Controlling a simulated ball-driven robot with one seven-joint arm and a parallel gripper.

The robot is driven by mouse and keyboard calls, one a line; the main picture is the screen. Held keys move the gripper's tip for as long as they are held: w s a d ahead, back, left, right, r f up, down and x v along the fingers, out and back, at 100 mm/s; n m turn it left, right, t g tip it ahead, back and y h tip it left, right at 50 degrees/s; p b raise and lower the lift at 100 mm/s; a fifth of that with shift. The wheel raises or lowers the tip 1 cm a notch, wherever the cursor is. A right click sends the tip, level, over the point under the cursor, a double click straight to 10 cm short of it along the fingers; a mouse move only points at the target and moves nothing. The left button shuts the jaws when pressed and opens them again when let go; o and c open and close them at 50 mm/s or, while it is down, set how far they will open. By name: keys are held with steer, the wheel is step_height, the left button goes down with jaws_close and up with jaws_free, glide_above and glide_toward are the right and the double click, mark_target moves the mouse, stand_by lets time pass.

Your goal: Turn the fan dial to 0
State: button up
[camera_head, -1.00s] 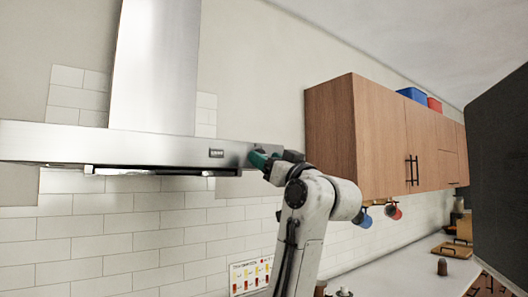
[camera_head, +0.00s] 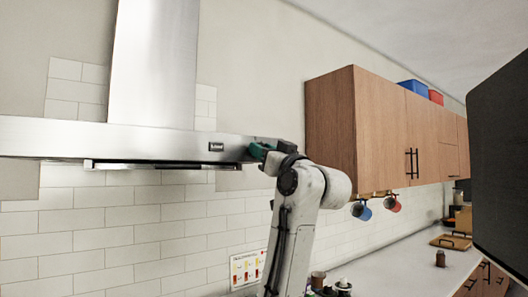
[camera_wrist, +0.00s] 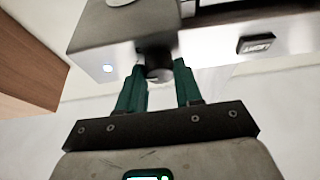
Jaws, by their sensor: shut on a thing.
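The steel range hood (camera_head: 60,137) spans the left of the head view, and its front face (camera_wrist: 205,45) fills the top of the wrist view. The fan dial (camera_wrist: 158,72) is a dark round knob on that face. My gripper (camera_wrist: 160,75) has its green fingers on both sides of the dial, shut on it. In the head view my gripper (camera_head: 257,151) is at the hood's right end and hides the dial. No dial marking or pointer can be read.
A small black label plate (camera_head: 216,147) is left of my gripper on the hood. A wooden wall cabinet (camera_head: 345,130) stands close to the right of my arm. Two mugs (camera_head: 362,211) hang below it. The counter (camera_head: 405,262) runs along the wall below.

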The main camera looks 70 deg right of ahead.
steer(key=shift+c, duration=0.9)
steer(key=shift+n, duration=0.3)
steer(key=shift+s+d+r+n+g+y+b, duration=0.1)
steer(key=shift+n+g+y+b, duration=0.3)
steer(key=shift+n+y, duration=2.15)
steer(key=shift+d+r+n+g+y+b, duration=0.15)
steer(key=shift+n+y+b, duration=0.35)
steer(key=shift+n, duration=4.2)
steer(key=shift+s+n+g+y+b, duration=0.2)
steer(key=shift+n+y+b, duration=0.8)
steer(key=shift+n, duration=2.65)
steer(key=shift+w+y+p, duration=0.2)
steer(key=shift+y+p, duration=0.15)
steer(key=shift+p, duration=0.05)
steer(key=o, duration=1)
